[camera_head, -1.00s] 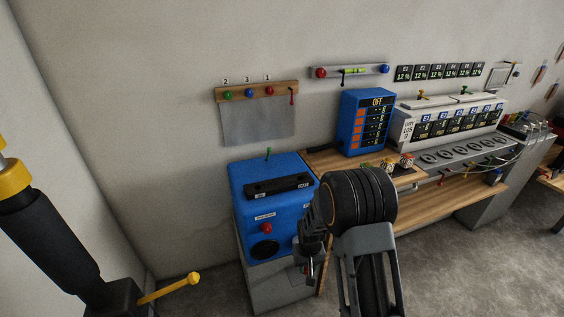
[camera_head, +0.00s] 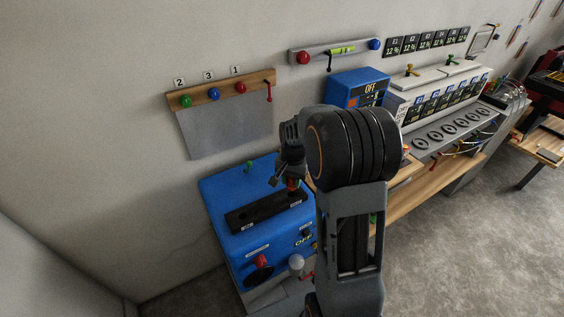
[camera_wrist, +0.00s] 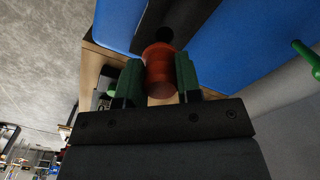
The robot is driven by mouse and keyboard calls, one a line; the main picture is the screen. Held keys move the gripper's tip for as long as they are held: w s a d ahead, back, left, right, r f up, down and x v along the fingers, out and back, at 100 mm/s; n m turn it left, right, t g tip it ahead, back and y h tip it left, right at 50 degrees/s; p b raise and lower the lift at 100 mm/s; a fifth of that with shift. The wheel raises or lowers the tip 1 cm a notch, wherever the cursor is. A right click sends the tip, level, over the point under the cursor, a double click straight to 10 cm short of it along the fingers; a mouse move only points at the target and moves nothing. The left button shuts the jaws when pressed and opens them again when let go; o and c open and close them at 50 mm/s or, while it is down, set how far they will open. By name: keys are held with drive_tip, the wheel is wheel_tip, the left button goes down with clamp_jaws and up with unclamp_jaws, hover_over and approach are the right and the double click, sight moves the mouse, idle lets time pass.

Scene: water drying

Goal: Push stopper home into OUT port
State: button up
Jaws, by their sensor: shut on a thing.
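The orange-red stopper (camera_wrist: 160,72) is held between the green-padded fingers of my gripper (camera_wrist: 159,78) in the wrist view. In the head view, my gripper (camera_head: 291,180) points down at the right end of a black strip (camera_head: 252,213) on top of the blue machine (camera_head: 222,190). The stopper (camera_head: 293,186) shows just under the fingers there. A dark round opening (camera_wrist: 165,34) lies just beyond the stopper's far end in the wrist view. I cannot tell whether the stopper touches it or is partly inside. The small labels on the strip are too small to read.
A green lever (camera_head: 249,166) stands at the machine's back; it also shows in the wrist view (camera_wrist: 306,55). A red knob (camera_head: 261,261) is on the machine's front.

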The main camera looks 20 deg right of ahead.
sight(291, 189)
drive_tip(key=shift+w+d+r, duration=0.1)
drive_tip(key=shift+w+r, duration=0.1)
drive_tip(key=shift+w, duration=0.2)
drive_tip(key=shift+f+b, duration=0.75)
drive_tip(key=shift+f, duration=0.4)
drive_tip(key=shift+s+f+b, duration=0.1)
drive_tip(key=shift+f+b, duration=1)
drive_tip(key=shift+f, duration=0.55)
idle(1.1)
drive_tip(key=o, duration=1)
wheel_tip(291, 189, up, 14)
drive_tip(key=shift+f, duration=0.1)
